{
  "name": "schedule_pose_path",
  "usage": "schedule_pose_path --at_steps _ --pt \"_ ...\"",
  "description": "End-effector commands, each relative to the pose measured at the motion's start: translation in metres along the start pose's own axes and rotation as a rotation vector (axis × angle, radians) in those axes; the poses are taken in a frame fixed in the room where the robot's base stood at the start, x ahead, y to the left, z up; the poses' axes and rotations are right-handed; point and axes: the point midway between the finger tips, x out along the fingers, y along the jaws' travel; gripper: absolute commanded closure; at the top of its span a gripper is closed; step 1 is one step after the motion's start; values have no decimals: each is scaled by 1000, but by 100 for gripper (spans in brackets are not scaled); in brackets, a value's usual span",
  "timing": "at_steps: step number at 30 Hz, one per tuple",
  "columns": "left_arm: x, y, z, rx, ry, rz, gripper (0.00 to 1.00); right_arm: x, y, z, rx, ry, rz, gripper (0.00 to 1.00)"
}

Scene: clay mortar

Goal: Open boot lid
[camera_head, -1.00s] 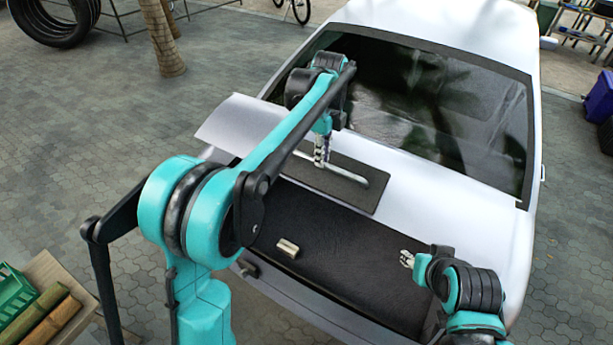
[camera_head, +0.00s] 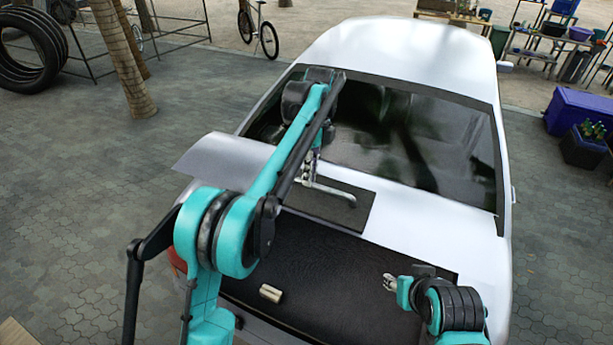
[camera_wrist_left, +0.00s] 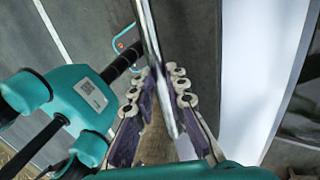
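The white car (camera_head: 425,220) has an opening with a black floor (camera_head: 330,262) at its near end; I cannot tell how the boot lid stands. A slim silvery bar (camera_head: 335,193) lies over a dark rectangular panel (camera_head: 315,206) above that floor. My left gripper (camera_head: 308,178) is at the bar's left end. In the left wrist view the bar (camera_wrist_left: 160,75) passes between the left gripper's fingers (camera_wrist_left: 166,90), which stand apart; whether they press it is unclear. My right gripper (camera_head: 389,282) is over the black floor at right, its fingers too small to judge.
A small beige block (camera_head: 271,293) is on the black floor. A white panel (camera_head: 222,165) juts out at the car's left. Blue bins (camera_head: 590,112) and a plant stand at right, stacked tyres (camera_head: 35,50) at far left.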

Motion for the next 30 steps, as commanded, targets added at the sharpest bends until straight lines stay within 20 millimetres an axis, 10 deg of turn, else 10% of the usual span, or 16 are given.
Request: schedule_pose_path --at_steps 8,21,30 --pt "7 -10 -3 4 3 -23 59 1 0 1 0 0 0 60" --pt "3 -7 0 2 0 -18 64 0 0 0 0 0 0 60" --pt "-34 -9 -1 3 0 -18 64 0 0 0 0 0 0 60"
